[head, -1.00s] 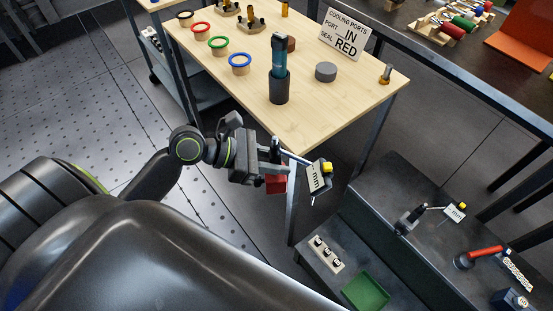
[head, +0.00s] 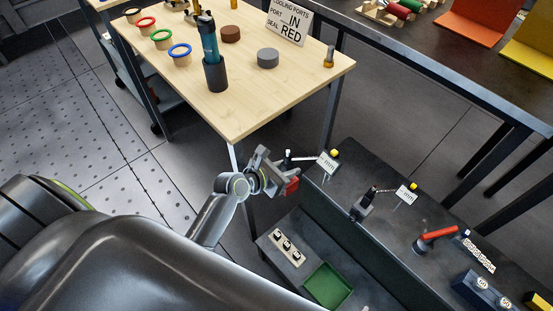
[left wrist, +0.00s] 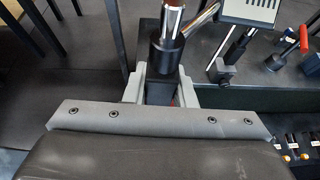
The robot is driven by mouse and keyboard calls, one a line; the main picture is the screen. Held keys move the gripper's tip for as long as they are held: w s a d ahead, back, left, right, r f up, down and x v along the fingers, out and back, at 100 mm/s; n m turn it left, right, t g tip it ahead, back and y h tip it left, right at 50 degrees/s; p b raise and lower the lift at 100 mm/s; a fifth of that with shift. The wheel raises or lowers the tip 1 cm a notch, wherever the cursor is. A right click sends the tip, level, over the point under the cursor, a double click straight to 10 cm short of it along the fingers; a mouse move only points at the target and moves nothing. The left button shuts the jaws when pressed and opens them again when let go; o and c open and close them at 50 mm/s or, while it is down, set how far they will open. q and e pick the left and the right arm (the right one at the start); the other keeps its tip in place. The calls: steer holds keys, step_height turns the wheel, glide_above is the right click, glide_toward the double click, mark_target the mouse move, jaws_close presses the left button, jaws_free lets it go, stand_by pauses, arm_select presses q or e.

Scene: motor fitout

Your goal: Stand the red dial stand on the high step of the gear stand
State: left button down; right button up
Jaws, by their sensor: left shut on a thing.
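The red dial stand has a red base (head: 292,187), a thin arm and a white dial plate with a yellow knob (head: 327,163). My left gripper (head: 282,180) is shut on its base and holds it in the air beside the gear stand's left end. In the left wrist view the fingers (left wrist: 161,88) close around the dark base, with its post (left wrist: 168,40) rising above. The gear stand is dark and stepped, with a high step (head: 395,230) and a lower step (head: 285,268). My right gripper is not in view.
On the high step stand a second dial stand with a black base (head: 363,207), a red-handled tool (head: 435,238) and a dark blue block (head: 482,291). A green tray (head: 327,287) is on the lower step. The wooden table (head: 245,112) is behind.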

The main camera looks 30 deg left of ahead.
mark_target(296, 177)
arm_select(q)
steer(key=d+f, duration=0.1)
steer(key=w+d+f, duration=0.1)
steer(key=f, duration=0.1)
steer(key=shift+n+y+b, duration=0.3)
steer(key=shift+d+f, duration=0.1)
steer(key=shift+f, duration=0.05)
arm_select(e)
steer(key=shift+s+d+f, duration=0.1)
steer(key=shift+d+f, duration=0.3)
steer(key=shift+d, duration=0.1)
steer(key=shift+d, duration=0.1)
